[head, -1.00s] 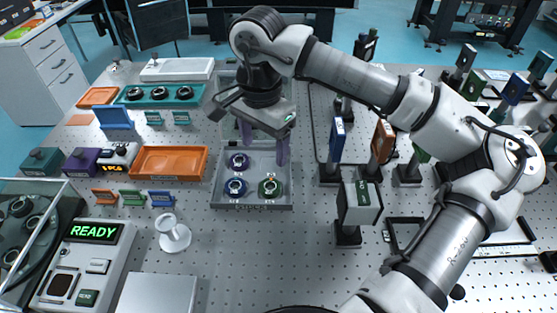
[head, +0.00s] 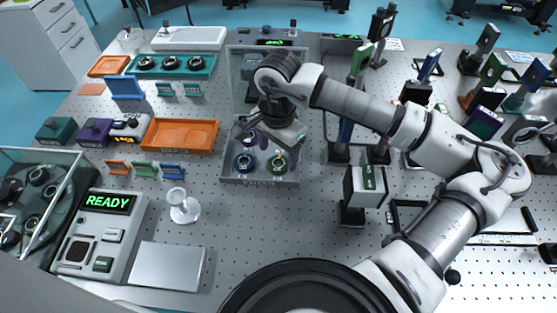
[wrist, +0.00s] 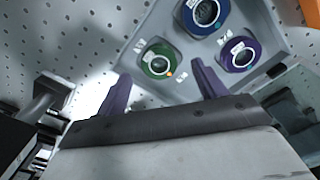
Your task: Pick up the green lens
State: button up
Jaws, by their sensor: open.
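The green lens (head: 278,163) sits in a dark green ring mount at the front right of a grey tray (head: 262,184). A blue lens (head: 245,163) is to its left, and a purple lens (head: 249,139) is behind, partly covered by my gripper. My gripper (head: 272,143) is open and empty, above the tray just behind the green lens. In the wrist view the green lens (wrist: 158,62) shows beyond and between the two purple fingers of my gripper (wrist: 163,86), apart from them. The purple lens (wrist: 238,55) lies right of the fingers.
An orange tray (head: 180,136) and a white spool-shaped stand (head: 182,207) are to the left. A green-labelled block on a post (head: 366,185) stands close on the right, with several upright optics behind. Bare perforated table lies in front of the grey tray.

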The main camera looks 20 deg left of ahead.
aim_at(279, 163)
jog(key=shift+f+p, duration=0.3)
jog(key=shift+f, duration=1.2)
jog(key=shift+c, duration=0.3)
jog(key=c, duration=1)
jog(key=shift+r, duration=0.1)
notch_tip(279, 163, up, 20)
jog(key=b, duration=0.4)
